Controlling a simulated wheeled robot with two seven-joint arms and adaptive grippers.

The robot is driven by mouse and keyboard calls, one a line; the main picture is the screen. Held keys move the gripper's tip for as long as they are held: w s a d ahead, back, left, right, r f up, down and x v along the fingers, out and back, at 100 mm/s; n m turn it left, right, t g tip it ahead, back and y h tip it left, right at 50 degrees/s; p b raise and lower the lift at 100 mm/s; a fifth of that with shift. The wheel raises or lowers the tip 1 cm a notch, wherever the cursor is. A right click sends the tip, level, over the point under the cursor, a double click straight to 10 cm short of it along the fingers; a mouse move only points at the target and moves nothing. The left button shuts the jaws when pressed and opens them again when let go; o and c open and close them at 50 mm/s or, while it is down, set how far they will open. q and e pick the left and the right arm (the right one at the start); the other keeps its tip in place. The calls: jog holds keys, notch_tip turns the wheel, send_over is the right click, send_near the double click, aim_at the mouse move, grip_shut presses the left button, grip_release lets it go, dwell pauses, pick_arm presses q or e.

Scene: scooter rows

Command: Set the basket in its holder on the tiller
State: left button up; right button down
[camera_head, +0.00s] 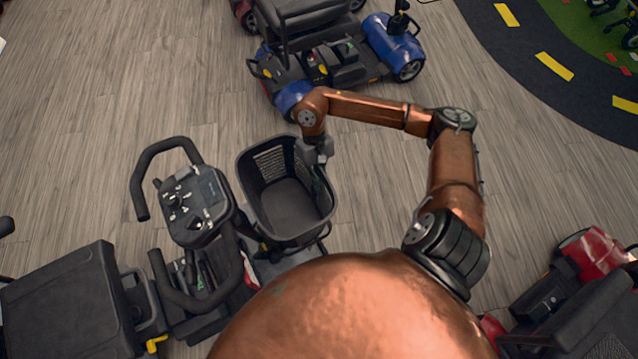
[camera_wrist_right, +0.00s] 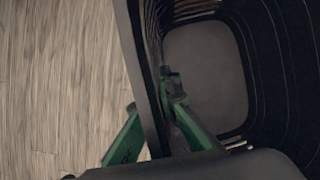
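The basket (camera_head: 288,208) is black with slotted walls and stands open side up, just right of the scooter's tiller (camera_head: 192,205). My right gripper (camera_head: 322,163) is at the basket's far right rim. In the right wrist view my right gripper (camera_wrist_right: 153,98) has one green finger inside the basket (camera_wrist_right: 205,75) and one outside, with the wall pinched between them. My left gripper is not in view.
The scooter's black seat (camera_head: 70,305) is at lower left, and its looped handlebars flank the tiller. A blue scooter (camera_head: 392,42) stands at the top and a red one (camera_head: 590,262) at lower right. Wooden floor (camera_head: 80,90) is clear at upper left.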

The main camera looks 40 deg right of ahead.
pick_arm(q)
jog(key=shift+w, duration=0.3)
pick_arm(e)
jog(key=c, duration=2.6)
grip_release()
jog(key=shift+c, duration=0.2)
jog(key=o, duration=0.6)
jog(key=shift+c, duration=0.2)
jog(key=v, duration=1.2)
